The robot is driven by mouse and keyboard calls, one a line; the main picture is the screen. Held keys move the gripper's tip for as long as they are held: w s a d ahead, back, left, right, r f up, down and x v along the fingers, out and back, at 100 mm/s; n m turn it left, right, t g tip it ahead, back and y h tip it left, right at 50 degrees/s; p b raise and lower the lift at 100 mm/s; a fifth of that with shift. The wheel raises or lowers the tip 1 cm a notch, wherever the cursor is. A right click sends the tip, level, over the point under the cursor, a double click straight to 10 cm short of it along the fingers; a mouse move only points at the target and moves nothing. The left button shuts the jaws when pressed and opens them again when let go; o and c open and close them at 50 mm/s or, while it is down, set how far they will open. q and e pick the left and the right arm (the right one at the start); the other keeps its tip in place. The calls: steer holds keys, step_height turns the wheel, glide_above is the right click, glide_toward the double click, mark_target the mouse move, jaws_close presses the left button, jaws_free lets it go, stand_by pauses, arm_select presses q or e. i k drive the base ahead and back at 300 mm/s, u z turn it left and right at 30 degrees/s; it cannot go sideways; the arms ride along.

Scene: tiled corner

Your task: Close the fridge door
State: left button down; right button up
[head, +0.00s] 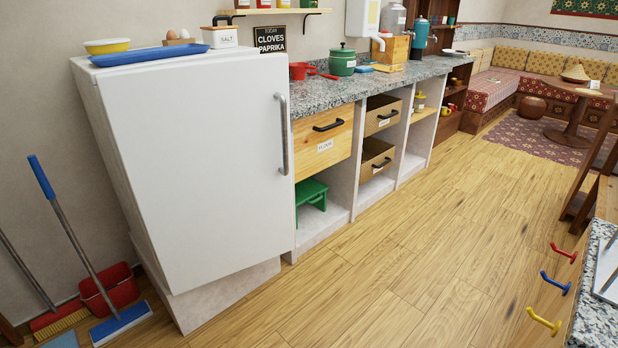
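The white fridge (112,148) stands at the left, beside the counter. Its door (205,165) faces me, with a grey vertical bar handle (283,133) near its right edge. Neither of my grippers is in view, and nothing touches the door or handle.
A blue tray (150,54) and a yellow bowl (107,46) sit on the fridge. A granite counter (330,92) runs right. The wooden floor (420,250) ahead is clear.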

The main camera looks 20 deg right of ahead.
mark_target(203, 147)
steer(key=z, duration=0.75)
steer(key=i, duration=1.2)
steer(key=z, duration=0.8)
